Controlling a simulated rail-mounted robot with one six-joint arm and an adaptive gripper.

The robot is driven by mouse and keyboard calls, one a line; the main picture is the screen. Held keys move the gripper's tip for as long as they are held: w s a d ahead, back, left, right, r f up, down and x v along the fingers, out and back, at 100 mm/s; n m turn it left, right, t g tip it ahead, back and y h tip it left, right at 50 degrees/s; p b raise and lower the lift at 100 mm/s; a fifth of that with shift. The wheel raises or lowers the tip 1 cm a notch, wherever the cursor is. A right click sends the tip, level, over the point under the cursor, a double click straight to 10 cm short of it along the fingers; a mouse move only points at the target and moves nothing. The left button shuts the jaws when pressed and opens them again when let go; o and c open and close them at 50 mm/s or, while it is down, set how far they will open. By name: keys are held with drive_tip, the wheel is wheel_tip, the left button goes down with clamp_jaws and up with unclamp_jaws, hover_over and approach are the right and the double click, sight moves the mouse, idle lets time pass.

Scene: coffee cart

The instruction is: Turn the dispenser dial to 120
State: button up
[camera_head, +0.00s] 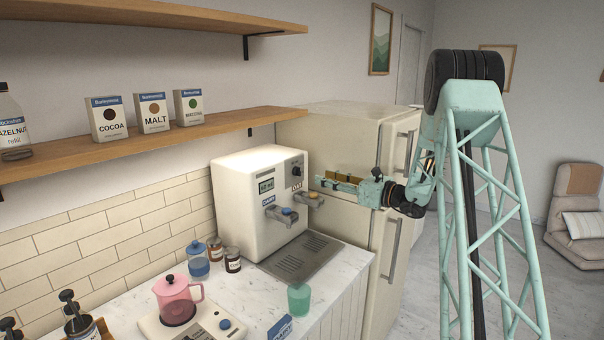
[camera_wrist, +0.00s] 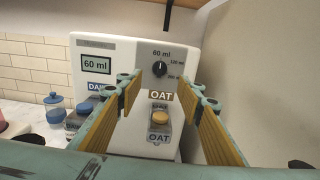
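The white dispenser (camera_head: 240,205) stands on the counter against the fridge side. Its black dial (camera_wrist: 160,69) is at the upper right of its front, with marks for 60 ml at the top and larger values to the right. The dial's pointer appears to be near 60 ml, and the display (camera_wrist: 96,65) reads 60 ml. In the head view the dial (camera_head: 296,171) is small. My gripper (camera_wrist: 165,92) is open and empty, its wooden-looking fingers spread in front of the dispenser. The dial shows between and beyond the fingertips, apart from them.
Below the dial are the OAT spout with an orange button (camera_wrist: 160,118) and the DAIRY spout with a blue button (camera_head: 288,211). A green cup (camera_head: 299,299) stands on the counter before the drip tray (camera_head: 301,257).

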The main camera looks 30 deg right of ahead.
sight(298, 171)
drive_tip(key=x, duration=1.2)
drive_tip(key=c, duration=0.8)
